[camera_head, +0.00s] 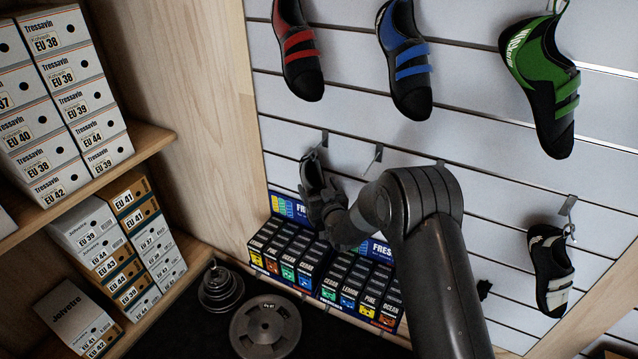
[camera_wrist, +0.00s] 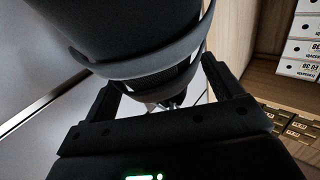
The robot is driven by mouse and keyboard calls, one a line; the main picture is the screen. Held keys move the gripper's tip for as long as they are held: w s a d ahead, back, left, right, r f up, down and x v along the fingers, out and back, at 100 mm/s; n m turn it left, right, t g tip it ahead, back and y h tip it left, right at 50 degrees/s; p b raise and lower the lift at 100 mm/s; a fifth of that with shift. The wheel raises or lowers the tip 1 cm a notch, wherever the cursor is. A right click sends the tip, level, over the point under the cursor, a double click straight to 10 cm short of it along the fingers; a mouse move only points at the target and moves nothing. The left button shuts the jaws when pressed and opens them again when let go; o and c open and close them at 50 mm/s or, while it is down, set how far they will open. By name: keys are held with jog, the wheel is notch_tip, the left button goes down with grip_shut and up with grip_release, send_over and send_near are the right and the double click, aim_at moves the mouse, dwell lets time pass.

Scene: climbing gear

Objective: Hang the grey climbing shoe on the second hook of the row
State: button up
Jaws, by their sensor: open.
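The grey climbing shoe (camera_head: 312,173) is upright just below the leftmost hook (camera_head: 323,139) of the lower row. I cannot tell whether its loop is on that hook. The second hook (camera_head: 375,155) is bare, to the right of the shoe. My gripper (camera_head: 328,208) is at the shoe's lower part, partly covering it. In the wrist view the shoe (camera_wrist: 140,30), dark with grey straps, fills the top. The open fingers of my gripper (camera_wrist: 162,88) stand on either side of it. Whether they touch it is unclear.
Red (camera_head: 299,52), blue (camera_head: 405,62) and green (camera_head: 543,75) shoes hang above. A white-strapped shoe (camera_head: 550,272) hangs on a lower-row hook at right. Small boxes (camera_head: 290,258) stand below my gripper, weight plates (camera_head: 265,327) nearby. Shoe boxes (camera_head: 60,100) fill the left shelves.

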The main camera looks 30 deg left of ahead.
jog(key=shift+x, duration=1.3)
jog(key=c, duration=1.2)
